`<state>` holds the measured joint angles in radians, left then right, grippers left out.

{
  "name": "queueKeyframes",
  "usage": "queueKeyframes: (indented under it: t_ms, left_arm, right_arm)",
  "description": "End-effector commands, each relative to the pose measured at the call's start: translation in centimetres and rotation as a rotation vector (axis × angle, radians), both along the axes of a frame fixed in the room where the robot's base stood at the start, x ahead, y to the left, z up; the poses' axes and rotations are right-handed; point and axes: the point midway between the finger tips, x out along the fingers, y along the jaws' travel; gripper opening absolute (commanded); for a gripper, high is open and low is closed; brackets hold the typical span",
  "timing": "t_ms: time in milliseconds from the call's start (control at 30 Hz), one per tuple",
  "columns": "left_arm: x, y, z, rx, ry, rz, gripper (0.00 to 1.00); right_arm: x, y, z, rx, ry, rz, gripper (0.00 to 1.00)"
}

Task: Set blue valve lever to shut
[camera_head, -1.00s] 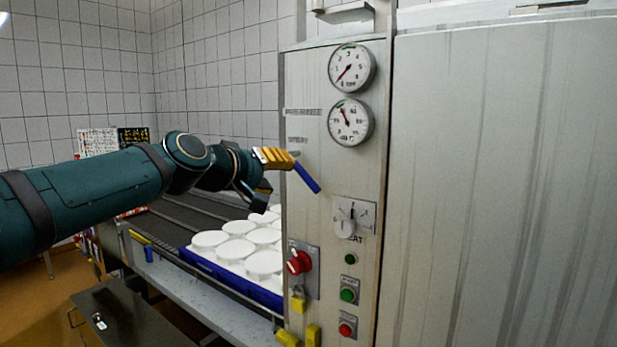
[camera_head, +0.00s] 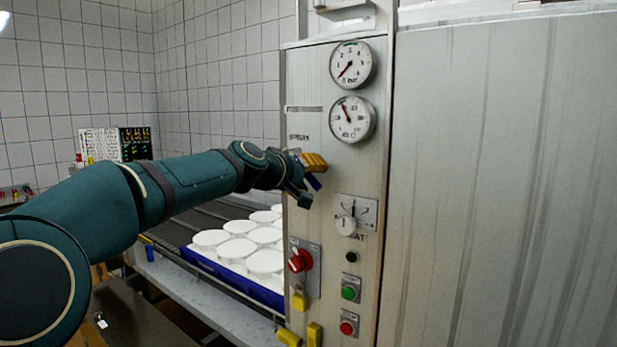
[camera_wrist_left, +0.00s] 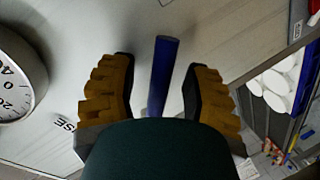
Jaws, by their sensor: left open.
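The blue valve lever (camera_head: 313,182) is on the grey control panel, mostly hidden behind my left gripper in the head view. In the left wrist view the lever (camera_wrist_left: 161,76) is a blue bar standing between the two yellow ribbed fingers, with a gap on both sides. My left gripper (camera_head: 312,178) is open at the panel, around the lever. It also shows in the left wrist view (camera_wrist_left: 158,85). Whether the fingers touch the panel I cannot tell. My right gripper is out of view.
Two round gauges (camera_head: 351,119) sit above the lever. A grey dial (camera_head: 347,225), a red rotary switch (camera_head: 299,261), a green button (camera_head: 349,293) and a red button (camera_head: 347,328) sit below. White moulds (camera_head: 264,262) stand in a blue tray (camera_head: 232,277) left of the panel.

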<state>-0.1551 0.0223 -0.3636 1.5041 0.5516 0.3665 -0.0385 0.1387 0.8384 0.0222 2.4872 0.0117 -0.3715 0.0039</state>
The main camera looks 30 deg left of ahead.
Motion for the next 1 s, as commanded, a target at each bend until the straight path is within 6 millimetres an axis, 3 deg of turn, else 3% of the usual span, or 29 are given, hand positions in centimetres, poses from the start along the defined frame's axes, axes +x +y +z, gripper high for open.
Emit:
queueKeyframes:
  t_ms: [33, 167, 200, 633, 1000]
  left_arm:
    - [0.0, 0.0, 0.0, 0.000, 0.000, 0.000, 0.50]
    - [0.0, 0.0, 0.0, 0.000, 0.000, 0.000, 0.05]
    - [0.0, 0.0, 0.0, 0.000, 0.000, 0.000, 0.00]
    - [0.0, 0.2, -0.4, 0.051, -0.004, 0.000, 0.00]
    - [0.1, 1.8, -2.0, 0.320, -0.025, 0.002, 0.00]
  right_arm:
    - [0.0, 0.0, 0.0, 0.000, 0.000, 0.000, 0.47]
    - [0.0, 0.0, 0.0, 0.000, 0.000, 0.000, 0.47]
    - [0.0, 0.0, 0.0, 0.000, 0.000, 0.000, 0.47]
    - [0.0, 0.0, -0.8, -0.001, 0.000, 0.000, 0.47]
    - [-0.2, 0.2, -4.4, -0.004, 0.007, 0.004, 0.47]
